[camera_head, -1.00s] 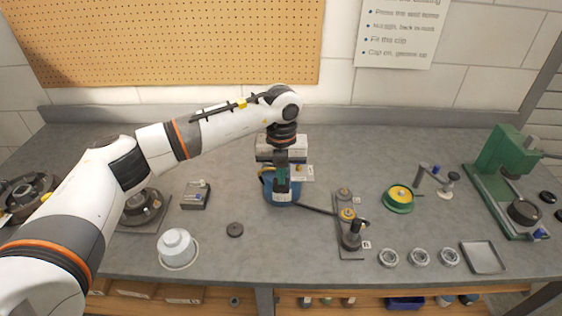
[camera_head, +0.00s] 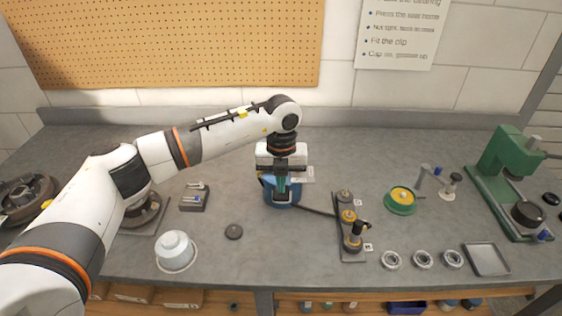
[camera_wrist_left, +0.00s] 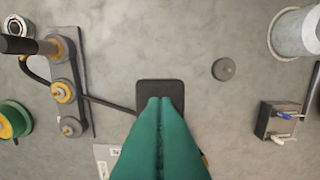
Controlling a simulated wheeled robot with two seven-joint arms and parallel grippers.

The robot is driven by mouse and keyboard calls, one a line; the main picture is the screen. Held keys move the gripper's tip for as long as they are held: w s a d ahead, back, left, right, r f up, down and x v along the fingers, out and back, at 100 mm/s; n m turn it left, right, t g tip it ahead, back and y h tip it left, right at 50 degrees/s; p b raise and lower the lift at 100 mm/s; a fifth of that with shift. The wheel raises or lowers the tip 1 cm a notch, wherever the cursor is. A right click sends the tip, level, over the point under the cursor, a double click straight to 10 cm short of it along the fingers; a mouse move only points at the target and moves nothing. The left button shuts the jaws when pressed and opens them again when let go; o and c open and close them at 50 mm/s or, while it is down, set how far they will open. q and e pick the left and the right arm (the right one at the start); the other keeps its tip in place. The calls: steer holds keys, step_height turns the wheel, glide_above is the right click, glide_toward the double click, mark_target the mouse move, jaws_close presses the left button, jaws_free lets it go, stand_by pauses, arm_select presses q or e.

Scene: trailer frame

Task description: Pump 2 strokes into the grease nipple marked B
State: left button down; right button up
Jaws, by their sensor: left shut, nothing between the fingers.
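The blue grease pump (camera_head: 269,190) stands mid-bench, partly hidden by my gripper. My left gripper (camera_head: 281,197) is shut and empty, pointing down over it. In the left wrist view the green fingertips (camera_wrist_left: 160,100) overlap a dark square plate (camera_wrist_left: 160,86); I cannot tell whether they touch. A dark hose (camera_head: 318,211) runs from the pump to the nipple block (camera_head: 347,256). My right gripper is not in view.
A dark disc (camera_head: 233,232) and a white cup-shaped part (camera_head: 175,251) lie left of the pump. A green-and-yellow round part (camera_head: 400,200), several bearing rings (camera_head: 423,258), a metal tray (camera_head: 487,259) and a green press (camera_head: 500,155) stand right.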

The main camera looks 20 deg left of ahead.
arm_select(q)
steer(key=shift+f, duration=0.35)
steer(key=shift+w+a+r+p, duration=0.1)
steer(key=shift+w+r+p, duration=0.3)
steer(key=shift+r, duration=0.75)
steer(key=shift+w+a+r+p, duration=0.1)
steer(key=shift+r+p, duration=0.55)
steer(key=shift+r, duration=0.5)
steer(key=shift+w+r+p, duration=0.2)
steer(key=shift+r+p, duration=0.3)
steer(key=shift+r, duration=0.65)
steer(key=shift+f, duration=0.1)
steer(key=shift+s+d+f+b, duration=0.1)
steer(key=shift+s+f+b, duration=0.1)
steer(key=shift+f+b, duration=0.3)
steer(key=shift+s+f+b, duration=0.15)
steer(key=shift+f+b, duration=0.15)
steer(key=shift+f, duration=0.3)
